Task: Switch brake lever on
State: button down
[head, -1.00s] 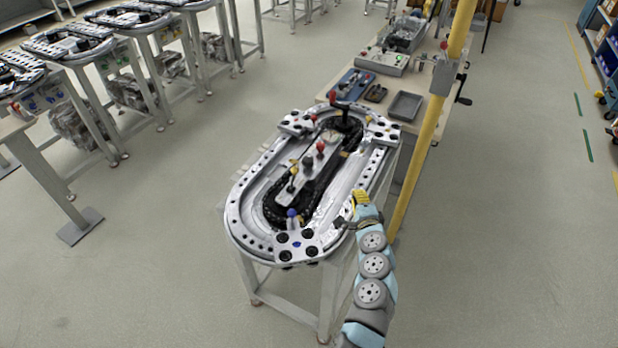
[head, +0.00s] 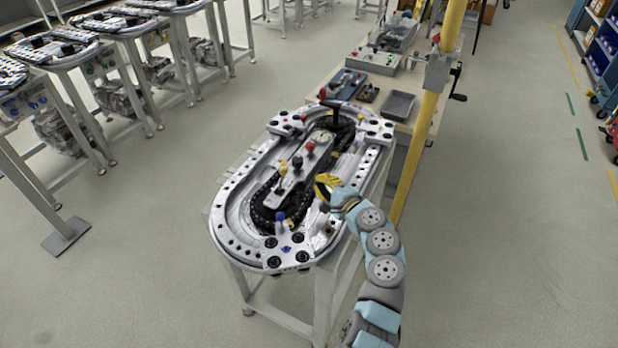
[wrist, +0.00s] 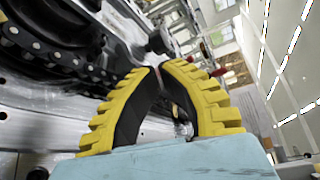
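The ring track (head: 228,210) stands on a metal table, with several knobbed levers on and around its centre plate. I see a yellow knob (head: 283,166), a black knob (head: 297,160), a red knob (head: 310,146) and a blue knob (head: 280,216). A larger black lever with a red handle (head: 328,103) stands at the far end. I cannot tell which is the brake lever. My gripper (head: 322,182) is over the track's right side, apart from the knobs. In the wrist view its yellow fingers (wrist: 158,68) arch together with tips nearly meeting, apparently empty. A black knob (wrist: 158,42) shows beyond them.
A yellow post (head: 420,135) rises close to the right of the track. A workbench with a grey tray (head: 398,105) and a control box (head: 372,60) stands behind. More track tables (head: 130,30) line the left. The floor on either side is clear.

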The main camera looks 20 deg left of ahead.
aim_at(295, 164)
jog(key=shift+f+b+x, duration=0.2)
jog(key=shift+b+x, duration=1.85)
jog(key=shift+x, duration=2.4)
jog(key=shift+w+a, duration=0.25)
jog(key=shift+a, duration=0.1)
jog(key=shift+r, duration=0.3)
jog(key=shift+s+a+f+p, duration=0.1)
jog(key=shift+s+a+p, duration=0.05)
jog(key=shift+s+p, duration=0.35)
jog(key=shift+s+a+r+p, duration=0.1)
jog(key=shift+s+r+p, duration=0.25)
jog(key=shift+s+a+r+p, duration=0.1)
jog(key=shift+s+a+p, duration=0.05)
jog(key=shift+s+p, duration=0.25)
jog(key=shift+s+a+r+p, duration=0.1)
jog(key=shift+s+a+p, duration=0.15)
jog(key=shift+s, duration=0.25)
jog(key=shift+f, duration=0.1)
jog(key=shift+s+b, duration=0.1)
jog(key=shift+b, duration=0.5)
